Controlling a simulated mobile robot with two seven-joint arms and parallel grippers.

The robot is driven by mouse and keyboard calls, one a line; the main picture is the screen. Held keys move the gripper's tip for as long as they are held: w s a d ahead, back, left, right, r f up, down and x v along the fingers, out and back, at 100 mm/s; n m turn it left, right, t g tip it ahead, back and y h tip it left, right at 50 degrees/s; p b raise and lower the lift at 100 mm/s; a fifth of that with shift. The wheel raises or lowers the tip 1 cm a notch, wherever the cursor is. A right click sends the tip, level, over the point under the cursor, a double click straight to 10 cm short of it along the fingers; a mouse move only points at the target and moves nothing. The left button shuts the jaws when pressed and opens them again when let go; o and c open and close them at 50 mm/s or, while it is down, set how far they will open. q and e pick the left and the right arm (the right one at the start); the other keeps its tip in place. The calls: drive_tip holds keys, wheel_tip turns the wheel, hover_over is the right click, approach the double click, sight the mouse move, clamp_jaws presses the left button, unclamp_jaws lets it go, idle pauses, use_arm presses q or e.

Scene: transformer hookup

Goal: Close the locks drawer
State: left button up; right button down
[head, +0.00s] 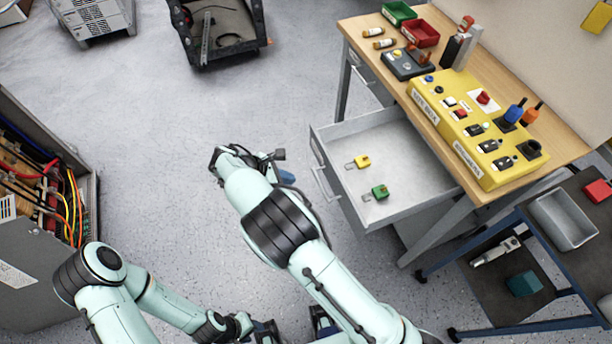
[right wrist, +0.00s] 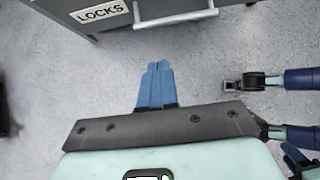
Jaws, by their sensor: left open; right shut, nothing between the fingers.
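The locks drawer (head: 400,200) is pulled out of the wooden workbench in the head view. A yellow padlock (head: 362,161) and a green padlock (head: 380,191) lie inside it. In the right wrist view its grey front shows a LOCKS label (right wrist: 98,12) and a bar handle (right wrist: 175,17). My right gripper (right wrist: 155,72) is shut and empty, with its blue fingers pointing toward the handle but apart from it. In the head view its blue fingertip (head: 287,176) shows just left of the drawer front. My left gripper (head: 292,328) is open and low at the bottom edge, partly hidden by my right arm.
A blue-framed cart (head: 550,255) stands at the right. An open wiring cabinet (head: 40,200) stands at the left. The floor left of the drawer is clear.

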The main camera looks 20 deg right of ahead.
use_arm(q)
drive_tip(key=shift+f, duration=0.1)
use_arm(e)
drive_tip(key=d+f, duration=0.3)
drive_tip(key=d, duration=0.3)
drive_tip(key=shift+w+f, duration=0.15)
drive_tip(key=shift+w, duration=0.15)
drive_tip(key=shift+d, duration=0.1)
drive_tip(key=d, duration=0.6)
drive_tip(key=w+d+p, duration=0.1)
drive_tip(key=d, duration=0.6)
drive_tip(key=d+p, duration=0.1)
drive_tip(key=d, duration=0.5)
drive_tip(key=shift+w+d, duration=0.2)
drive_tip(key=p, duration=0.4)
hover_over(400, 155)
drive_tip(key=shift+w, duration=0.1)
use_arm(q)
drive_tip(key=w+r, duration=0.4)
drive_tip(key=r, duration=0.3)
drive_tip(key=shift+t, duration=0.3)
use_arm(e)
drive_tip(key=shift+d, duration=0.1)
